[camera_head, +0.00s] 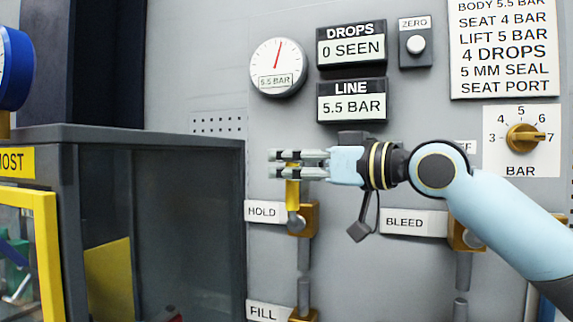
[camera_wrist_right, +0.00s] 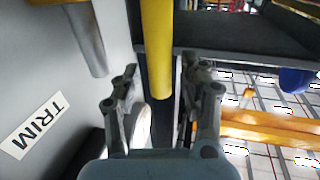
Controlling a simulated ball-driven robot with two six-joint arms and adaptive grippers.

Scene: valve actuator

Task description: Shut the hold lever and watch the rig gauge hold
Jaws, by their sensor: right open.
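The hold lever (camera_head: 292,194) is a yellow handle standing upright above its brass valve, beside the HOLD label (camera_head: 263,212). My right gripper (camera_head: 283,165) is open at the lever's upper end, its fingers pointing left in the head view. In the right wrist view the yellow lever (camera_wrist_right: 157,45) reaches down between the two spread fingers; whether either finger touches it I cannot tell. The lever's top is hidden behind the fingers in the head view. The round rig gauge (camera_head: 277,67) shows 5.5 BAR, with its red needle just right of upright. My left gripper is out of view.
The LINE display (camera_head: 351,101) reads 5.5 BAR and the DROPS display (camera_head: 351,47) reads 0 SEEN. The BLEED label (camera_head: 413,222) and FILL label (camera_head: 268,312) are on the panel. A dark grey cabinet (camera_head: 160,138) stands close on the left. A BAR knob (camera_head: 525,138) is at right.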

